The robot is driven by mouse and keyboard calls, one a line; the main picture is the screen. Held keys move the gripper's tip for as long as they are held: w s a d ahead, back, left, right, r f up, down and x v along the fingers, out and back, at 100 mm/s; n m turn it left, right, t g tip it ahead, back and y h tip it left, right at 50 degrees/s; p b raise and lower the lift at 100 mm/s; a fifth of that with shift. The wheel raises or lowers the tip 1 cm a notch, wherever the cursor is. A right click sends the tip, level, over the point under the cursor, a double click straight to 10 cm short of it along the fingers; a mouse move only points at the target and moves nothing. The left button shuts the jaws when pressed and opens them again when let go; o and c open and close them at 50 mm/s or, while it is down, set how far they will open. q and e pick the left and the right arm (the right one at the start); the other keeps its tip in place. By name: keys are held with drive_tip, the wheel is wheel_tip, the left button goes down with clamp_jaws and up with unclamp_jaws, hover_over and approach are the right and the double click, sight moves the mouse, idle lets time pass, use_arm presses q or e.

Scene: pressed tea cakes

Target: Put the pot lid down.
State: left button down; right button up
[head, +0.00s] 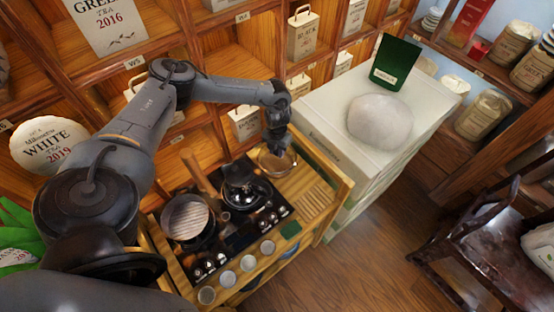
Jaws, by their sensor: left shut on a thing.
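My left gripper (278,150) reaches over the right part of the wooden stove cart (342,192) and is shut on the pot lid (272,166). The lid is a round, see-through disc with a pale metal rim, roughly level. It is at or just above the wood beside the cooker; I cannot tell whether it touches. The fingers partly hide its knob. A dark, shiny pot (236,198) stands on the cooker to the left of the lid. My right gripper is not in view.
A pan with a round slatted piece (184,216) sits on the cooker's left side. A white cabinet (322,112) with a pale rounded lump (380,121) stands right of the cart. Wooden shelves (221,61) rise behind.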

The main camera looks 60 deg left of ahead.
sight(277, 155)
use_arm(q)
drive_tip(key=shift+f+b, duration=2.15)
drive_tip(key=shift+f, duration=0.2)
drive_tip(key=shift+r, duration=0.1)
drive_tip(key=c, duration=0.8)
unclamp_jaws()
drive_tip(key=shift+r, duration=0.5)
wheel_tip(277, 155, up, 11)
drive_tip(key=shift+p, duration=0.65)
